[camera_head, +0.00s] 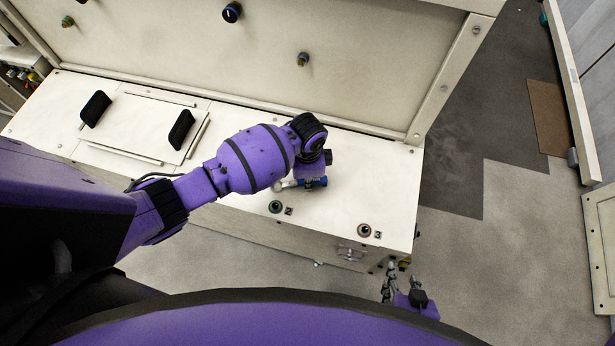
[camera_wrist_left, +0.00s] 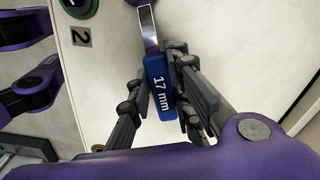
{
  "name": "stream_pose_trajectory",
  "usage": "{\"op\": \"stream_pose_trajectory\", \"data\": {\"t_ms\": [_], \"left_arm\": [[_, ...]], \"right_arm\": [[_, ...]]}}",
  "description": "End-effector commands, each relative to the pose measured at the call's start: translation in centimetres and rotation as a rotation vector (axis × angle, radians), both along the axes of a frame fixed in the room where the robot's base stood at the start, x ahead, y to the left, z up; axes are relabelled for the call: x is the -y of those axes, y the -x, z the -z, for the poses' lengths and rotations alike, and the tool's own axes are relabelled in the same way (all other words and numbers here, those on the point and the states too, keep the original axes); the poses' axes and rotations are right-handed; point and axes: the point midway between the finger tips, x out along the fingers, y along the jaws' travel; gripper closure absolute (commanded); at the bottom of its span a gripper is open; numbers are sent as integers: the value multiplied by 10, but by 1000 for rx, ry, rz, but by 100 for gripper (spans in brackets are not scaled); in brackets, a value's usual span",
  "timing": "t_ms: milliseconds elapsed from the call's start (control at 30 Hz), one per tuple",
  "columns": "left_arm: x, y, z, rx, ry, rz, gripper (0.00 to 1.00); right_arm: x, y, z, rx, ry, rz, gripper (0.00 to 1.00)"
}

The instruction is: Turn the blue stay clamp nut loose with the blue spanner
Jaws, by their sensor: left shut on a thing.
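My left gripper (camera_wrist_left: 163,95) is shut on the handle. In the head view my left gripper (camera_head: 312,182) holds the spanner low over the pale worktop. The spanner's metal end points left there. My right gripper (camera_head: 391,285) is at the front right, beyond the worktop edge; its opening is too small to tell. A brass-coloured fitting (camera_head: 302,59) sits on the upright panel. I cannot tell which fitting is the blue clamp nut.
A dark knob (camera_head: 232,12) and another small fitting (camera_head: 68,21) are on the panel. Marker 2 has a green round fitting (camera_head: 275,207); marker 3 has a reddish one (camera_head: 363,230). Two black handles (camera_head: 95,108) (camera_head: 181,130) stand at left.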

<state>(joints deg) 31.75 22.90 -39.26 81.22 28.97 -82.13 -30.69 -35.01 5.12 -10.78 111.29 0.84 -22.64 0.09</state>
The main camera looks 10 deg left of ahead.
Motion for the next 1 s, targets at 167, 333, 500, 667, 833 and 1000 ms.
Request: {"op": "stream_pose_trajectory", "data": {"t_ms": [167, 333, 500, 667, 833, 1000], "left_arm": [[0, 0, 0, 0, 0, 0, 63], [0, 0, 0, 0, 0, 0, 60], [0, 0, -1, 0, 0, 0, 60], [0, -1, -17, 3, 1, 0, 60], [0, -1, -52, 5, 0, 1, 60], [0, -1, -88, 4, 1, 1, 60]], "right_arm": [[1, 1, 0, -1, 2, -2, 60], [1, -1, 0, 2, 2, -4, 60], [-2, -8, -2, 12, -1, -5, 60], [-1, -6, -2, 10, -1, -4, 60], [-1, -5, -2, 9, 0, -4, 60], [-1, -5, -2, 8, 0, -4, 60]]}}
